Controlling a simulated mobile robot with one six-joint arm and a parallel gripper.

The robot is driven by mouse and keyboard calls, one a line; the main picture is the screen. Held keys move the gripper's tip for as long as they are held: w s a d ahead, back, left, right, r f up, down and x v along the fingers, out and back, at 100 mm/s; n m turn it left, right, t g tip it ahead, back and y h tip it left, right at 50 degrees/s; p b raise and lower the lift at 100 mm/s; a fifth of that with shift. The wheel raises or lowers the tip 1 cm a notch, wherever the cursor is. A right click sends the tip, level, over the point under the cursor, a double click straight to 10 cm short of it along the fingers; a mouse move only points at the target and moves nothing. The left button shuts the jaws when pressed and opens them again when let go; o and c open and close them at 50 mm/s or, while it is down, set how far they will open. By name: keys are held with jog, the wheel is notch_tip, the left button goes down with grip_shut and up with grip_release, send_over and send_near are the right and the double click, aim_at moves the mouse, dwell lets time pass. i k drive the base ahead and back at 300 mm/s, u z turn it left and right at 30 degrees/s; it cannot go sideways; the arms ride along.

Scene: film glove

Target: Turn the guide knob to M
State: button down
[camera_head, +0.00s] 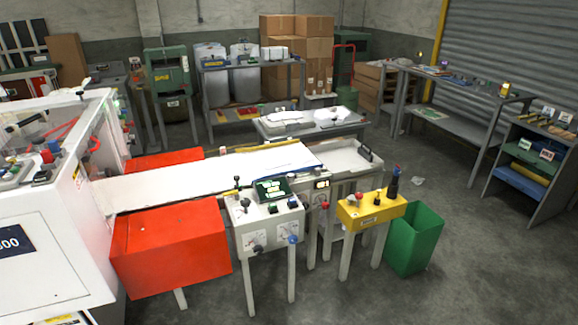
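A white control panel (262,222) on legs stands at the middle front of the conveyor. Its front face carries a black knob (257,249) on the left and a blue knob (293,239) on the right, each with a pale dial plate. A dark green display (271,189) and a black upright lever (237,182) sit on its top. A red knob (324,205) shows just to the right. The letters are too small to read, so I cannot tell which knob is the guide knob or where it points. My gripper is not in view.
A red-orange cabinet (172,247) and a white machine (55,225) stand left of the panel. A yellow control box (371,208) on legs and a green bin (413,240) stand to its right. The floor (465,270) at the front right is clear.

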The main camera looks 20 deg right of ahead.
aim_at(258, 249)
jog(key=u, duration=0.45)
jog(key=k, duration=1.35)
jog(key=u, duration=0.9)
jog(key=i, duration=1.1)
jog(key=z, duration=0.4)
jog(key=i, duration=0.65)
jog(key=z, duration=0.3)
